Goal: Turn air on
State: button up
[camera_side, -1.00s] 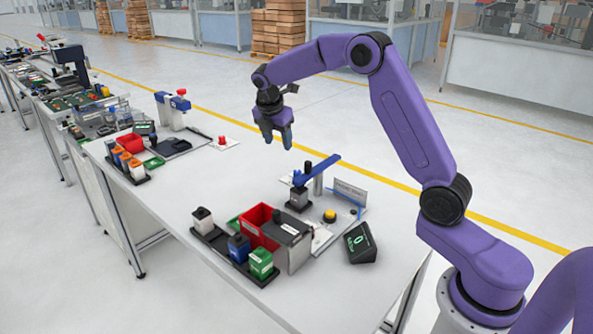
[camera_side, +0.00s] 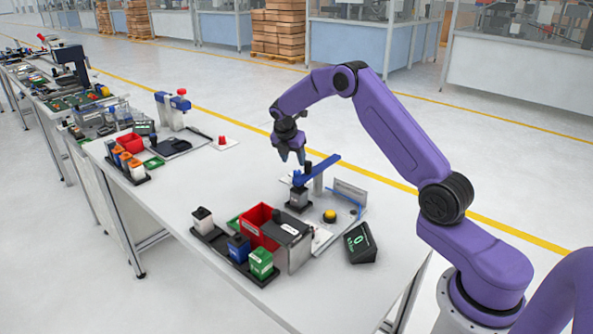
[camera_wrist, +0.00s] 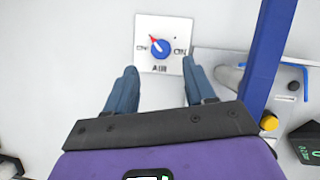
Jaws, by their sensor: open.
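The air switch is a blue round knob with a red pointer (camera_wrist: 158,47) on a white square plate (camera_wrist: 146,62) marked AIR. Its pointer is turned to the upper left. A small label stands on each side of the knob; the lettering is blurred. My gripper (camera_wrist: 160,70) is open, with its two blue fingers on either side of the plate's lower part in the wrist view, and nothing between them. In the side view my gripper (camera_side: 291,158) hangs above the table, just behind the blue lever arm; the knob cannot be made out there.
The blue lever press (camera_side: 318,170) stands close to my gripper and rises along the right of the wrist view (camera_wrist: 268,50). A yellow button (camera_side: 330,215), red bin (camera_side: 262,222) and black display (camera_side: 360,243) lie nearer the front.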

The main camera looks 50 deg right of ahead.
aim_at(297, 171)
jog(key=x, duration=0.6)
jog(key=shift+d+f, duration=0.15)
jog(key=shift+f, duration=0.2)
grip_shut()
